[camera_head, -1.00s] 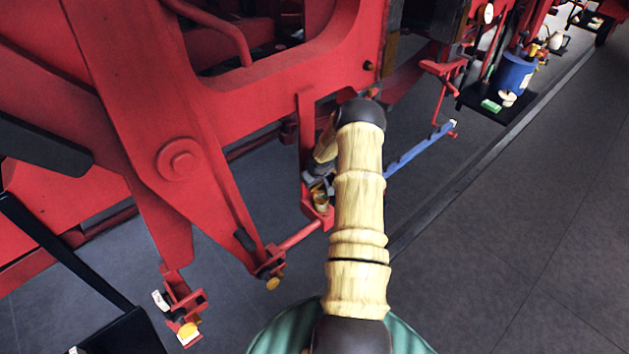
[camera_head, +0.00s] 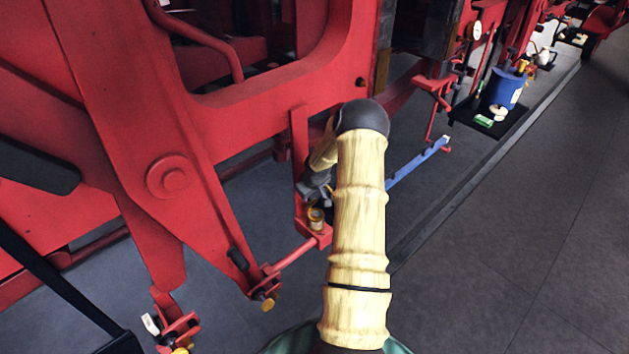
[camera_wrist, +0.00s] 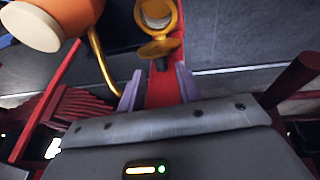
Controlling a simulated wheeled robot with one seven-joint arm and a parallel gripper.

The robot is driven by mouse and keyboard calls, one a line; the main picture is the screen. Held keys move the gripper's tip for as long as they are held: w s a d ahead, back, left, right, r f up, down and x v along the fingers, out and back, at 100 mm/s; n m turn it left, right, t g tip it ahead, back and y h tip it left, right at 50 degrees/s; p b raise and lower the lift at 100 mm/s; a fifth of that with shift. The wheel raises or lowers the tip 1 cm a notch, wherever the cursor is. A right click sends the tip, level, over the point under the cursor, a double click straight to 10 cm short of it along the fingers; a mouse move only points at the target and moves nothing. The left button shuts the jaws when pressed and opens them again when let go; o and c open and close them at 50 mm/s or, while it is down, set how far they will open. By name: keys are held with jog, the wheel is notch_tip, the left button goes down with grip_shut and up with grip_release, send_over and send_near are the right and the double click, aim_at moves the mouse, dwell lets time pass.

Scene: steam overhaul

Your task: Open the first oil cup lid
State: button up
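The brass oil cup (camera_head: 317,217) sits on a red bracket low on the frame, just left of my arm in the head view. In the wrist view the cup (camera_wrist: 155,13) shows a round rim with a pale inside. A brass lid-like disc (camera_wrist: 158,48) stands out from its near side, so the lid looks swung open. The fingertips are just short of the disc, and no contact is visible. In the head view my gripper (camera_head: 318,190) is partly hidden by my wooden-looking arm.
A red rod (camera_head: 292,254) runs from the bracket to the lower left. A blue bar (camera_head: 417,163) lies to the right. A blue bucket (camera_head: 503,88) stands on a black mat farther back. An orange, cream-ended object (camera_wrist: 58,20) is close at upper left. Floor at right is clear.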

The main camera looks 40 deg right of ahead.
jog(key=b+v, duration=0.3)
jog(key=v, duration=0.9)
jog(key=shift+r, duration=0.25)
jog(key=shift+d, duration=0.1)
jog(key=s+a+g+b, duration=0.1)
jog(key=s+a+b, duration=0.1)
jog(key=a, duration=0.7)
jog(key=s+a+b, duration=0.2)
jog(key=s+a, duration=0.1)
jog(key=a, duration=0.5)
jog(key=s+a+y+b, duration=0.1)
jog(key=s+a+b, duration=0.2)
jog(key=s+a, duration=1)
jog(key=shift+s+a+r+m+g+y, duration=0.2)
jog(key=shift+a+m+g+y, duration=0.1)
jog(key=shift+a, duration=0.2)
